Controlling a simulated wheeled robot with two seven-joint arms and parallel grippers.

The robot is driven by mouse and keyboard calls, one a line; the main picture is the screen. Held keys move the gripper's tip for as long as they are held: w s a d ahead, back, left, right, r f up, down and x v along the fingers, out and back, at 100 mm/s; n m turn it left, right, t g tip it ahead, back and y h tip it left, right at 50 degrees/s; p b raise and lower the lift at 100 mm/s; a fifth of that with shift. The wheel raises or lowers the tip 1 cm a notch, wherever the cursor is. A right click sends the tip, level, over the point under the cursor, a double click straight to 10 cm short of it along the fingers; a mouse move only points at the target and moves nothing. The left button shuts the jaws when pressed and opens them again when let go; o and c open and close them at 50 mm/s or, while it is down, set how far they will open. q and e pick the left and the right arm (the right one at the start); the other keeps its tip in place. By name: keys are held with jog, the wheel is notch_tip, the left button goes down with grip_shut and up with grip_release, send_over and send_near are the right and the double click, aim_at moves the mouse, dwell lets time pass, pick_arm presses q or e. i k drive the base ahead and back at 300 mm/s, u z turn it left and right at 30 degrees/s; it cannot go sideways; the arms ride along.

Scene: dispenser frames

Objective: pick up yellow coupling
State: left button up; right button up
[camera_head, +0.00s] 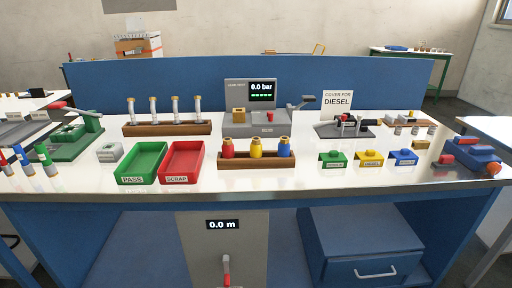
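A yellow coupling (256,150) with a brass-coloured top stands upright in a wooden rack (257,161) near the middle of the workbench. A red coupling (228,150) stands to its left in the same rack, and a blue one (285,150) to its right. The lower ends of all three are hidden in the rack. Neither of my grippers is in view, and nothing touches the yellow coupling.
Green PASS (130,179) and red SCRAP (180,180) trays stand left of the rack. Green (333,160), yellow (369,160) and blue (403,159) blocks stand to its right. A test unit (236,116) reading 0.0 bar is behind. The bench front edge is clear.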

aim_at(255, 146)
jog(key=z, duration=0.2)
jog(key=i, duration=1.25)
jog(key=u, duration=0.75)
